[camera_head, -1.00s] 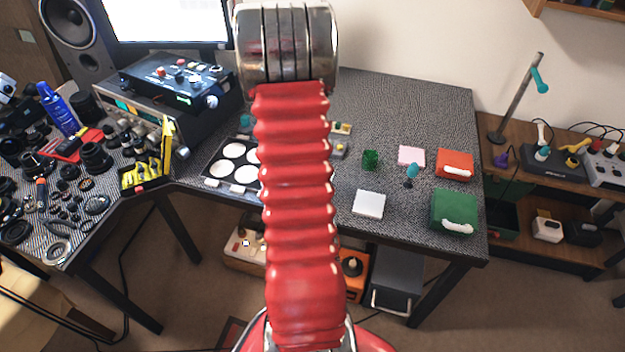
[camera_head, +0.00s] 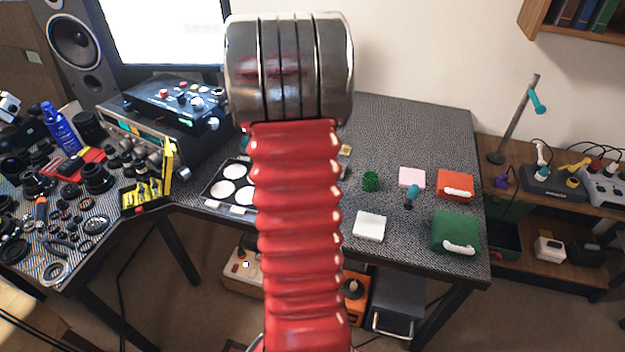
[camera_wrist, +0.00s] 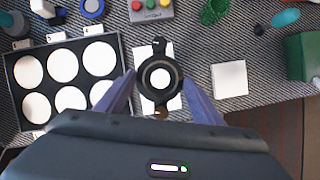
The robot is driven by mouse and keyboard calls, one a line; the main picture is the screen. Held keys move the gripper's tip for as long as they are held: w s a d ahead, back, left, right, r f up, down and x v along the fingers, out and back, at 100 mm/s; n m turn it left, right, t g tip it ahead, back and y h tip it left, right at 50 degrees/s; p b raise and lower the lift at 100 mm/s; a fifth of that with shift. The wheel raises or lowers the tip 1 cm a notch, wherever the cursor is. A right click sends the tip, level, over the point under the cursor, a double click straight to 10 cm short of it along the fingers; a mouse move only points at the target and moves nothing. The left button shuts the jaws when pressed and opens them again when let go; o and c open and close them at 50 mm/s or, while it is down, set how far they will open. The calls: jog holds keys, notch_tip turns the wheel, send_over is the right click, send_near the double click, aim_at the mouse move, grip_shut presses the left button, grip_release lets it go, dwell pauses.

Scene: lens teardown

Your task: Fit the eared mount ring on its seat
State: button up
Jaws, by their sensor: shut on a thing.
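In the wrist view, my gripper (camera_wrist: 158,92) is shut on the eared mount ring (camera_wrist: 146,79), a round black ring with small ears at its top and bottom edges. One finger lies on each side of the ring. The ring appears over a white pad (camera_wrist: 144,52), and white shows through its centre. I cannot tell how high it is above the pad. No seat can be made out for certain; it may be hidden under the ring. In the head view, my arm hides the gripper and the ring.
A black tray with white discs (camera_wrist: 11,62) lies left of the ring. A white block (camera_wrist: 229,79) lies to the right, with a green cup (camera_wrist: 214,11) and a green box (camera_wrist: 303,57) beyond. A button box (camera_wrist: 152,10) stands above. Patterned bench top shows between them.

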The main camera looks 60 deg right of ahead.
dwell(0.3)
jog(key=w+a+f+m, duration=0.1)
jog(key=w+a, duration=0.1)
jog(key=w, duration=0.2)
jog(key=w+a+f+m+g, duration=0.1)
jog(key=w+a, duration=0.2)
jog(key=w+a+f+m, duration=0.1)
jog(key=w+a+m, duration=0.1)
jog(key=w+a, duration=0.1)
jog(key=shift+w+g, duration=0.3)
jog(key=shift+w, duration=0.55)
jog(key=w+a+f+m+g+y, duration=0.1)
jog(key=w+a+f+m, duration=0.1)
jog(key=w+a, duration=0.35)
jog(key=w+a+f+m+y, duration=0.1)
jog(key=w+a+m, duration=0.25)
jog(key=a, duration=0.35)
jog(key=w+a+f+m, duration=0.1)
jog(key=w+a+m, duration=0.1)
jog(key=a, duration=0.7)
jog(key=w+a+f+m+g+y, duration=0.1)
jog(key=w+a+f+m, duration=0.1)
jog(key=a, duration=0.8)
jog(key=w+a+f+m+y, duration=0.1)
jog(key=w+a+m, duration=0.2)
jog(key=a, duration=0.6)
jog(key=shift+a+f, duration=0.15)
jog(key=shift+a, duration=0.25)
